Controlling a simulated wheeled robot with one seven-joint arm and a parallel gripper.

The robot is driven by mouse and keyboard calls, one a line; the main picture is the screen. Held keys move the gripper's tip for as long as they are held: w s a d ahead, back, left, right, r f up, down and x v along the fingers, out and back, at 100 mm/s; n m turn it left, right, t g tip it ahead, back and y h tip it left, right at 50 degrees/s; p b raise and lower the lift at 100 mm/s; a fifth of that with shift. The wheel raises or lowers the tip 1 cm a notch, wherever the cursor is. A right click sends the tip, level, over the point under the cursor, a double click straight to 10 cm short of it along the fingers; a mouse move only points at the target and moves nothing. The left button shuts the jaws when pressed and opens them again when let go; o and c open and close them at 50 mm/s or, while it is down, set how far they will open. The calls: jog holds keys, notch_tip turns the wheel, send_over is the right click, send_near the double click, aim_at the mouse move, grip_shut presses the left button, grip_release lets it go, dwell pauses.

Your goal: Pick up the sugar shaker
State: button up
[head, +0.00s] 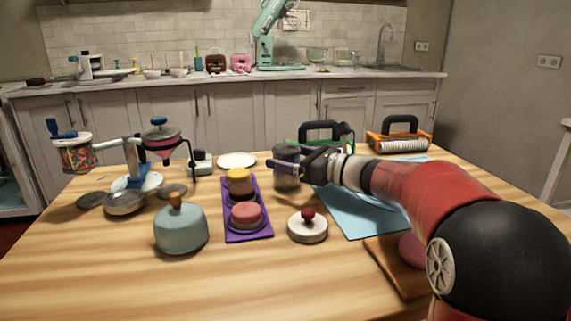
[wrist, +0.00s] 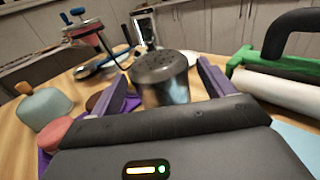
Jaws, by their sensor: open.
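The sugar shaker (head: 286,177) is a grey metal cylinder standing on the wooden table. In the wrist view the shaker (wrist: 165,84) shows a dark domed lid with holes. My gripper (head: 292,161) reaches in from the right at the height of the shaker's upper part. In the wrist view its purple fingers (wrist: 164,78) are open, one on each side of the shaker. I see a gap on the right side; contact on the left is hard to tell. A finger hides part of the shaker in the head view.
A purple tray (head: 246,238) with small cakes lies left of the shaker. A white lidded disc (head: 307,231) with a red knob and a blue-grey bell-shaped pot (head: 181,233) stand nearer. A blue mat (head: 352,214) lies right. A green-framed roller (wrist: 280,82) stands close behind.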

jog(key=x, duration=0.3)
jog(key=shift+d, duration=0.1)
jog(key=c, duration=1.2)
jog(key=shift+o, duration=0.2)
jog(key=shift+r, duration=0.1)
